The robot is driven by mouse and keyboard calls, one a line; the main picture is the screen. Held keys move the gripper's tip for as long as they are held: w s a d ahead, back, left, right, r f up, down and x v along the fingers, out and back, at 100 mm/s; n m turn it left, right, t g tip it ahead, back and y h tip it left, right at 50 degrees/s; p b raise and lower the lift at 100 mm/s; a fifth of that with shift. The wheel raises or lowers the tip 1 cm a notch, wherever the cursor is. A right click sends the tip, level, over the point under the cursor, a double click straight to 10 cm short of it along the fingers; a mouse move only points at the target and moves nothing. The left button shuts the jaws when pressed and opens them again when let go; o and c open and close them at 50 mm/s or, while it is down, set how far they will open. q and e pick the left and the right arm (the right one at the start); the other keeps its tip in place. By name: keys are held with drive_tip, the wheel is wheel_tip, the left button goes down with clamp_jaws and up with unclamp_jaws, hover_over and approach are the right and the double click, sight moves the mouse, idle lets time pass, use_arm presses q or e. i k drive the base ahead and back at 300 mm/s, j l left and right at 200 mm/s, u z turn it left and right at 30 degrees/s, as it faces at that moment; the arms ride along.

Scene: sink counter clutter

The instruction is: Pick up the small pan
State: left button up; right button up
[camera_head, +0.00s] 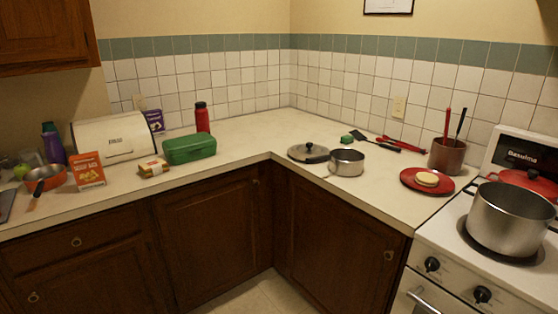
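A small steel pan (347,163) with straight sides stands upright on the counter, right of the inside corner and near the front edge. It looks empty, and I cannot make out a handle clearly. A dark lid (308,153) with a knob lies just left of it. I cannot tell which of the two the task means. Neither of my grippers is in view.
Right of the steel pan are a red plate (427,180), a utensil pot (447,156) and the stove with a large pot (509,216). Dark and red utensils (378,144) lie behind it. A green box (190,148) stands left. The corner counter (265,130) is clear.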

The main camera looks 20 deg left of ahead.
sight(333, 162)
drive_tip(key=u, duration=0.15)
drive_tip(key=z, duration=1.75)
drive_tip(key=u, duration=1.75)
drive_tip(key=i+j, duration=0.3)
drive_tip(key=i+z, duration=0.05)
drive_tip(key=i, duration=0.1)
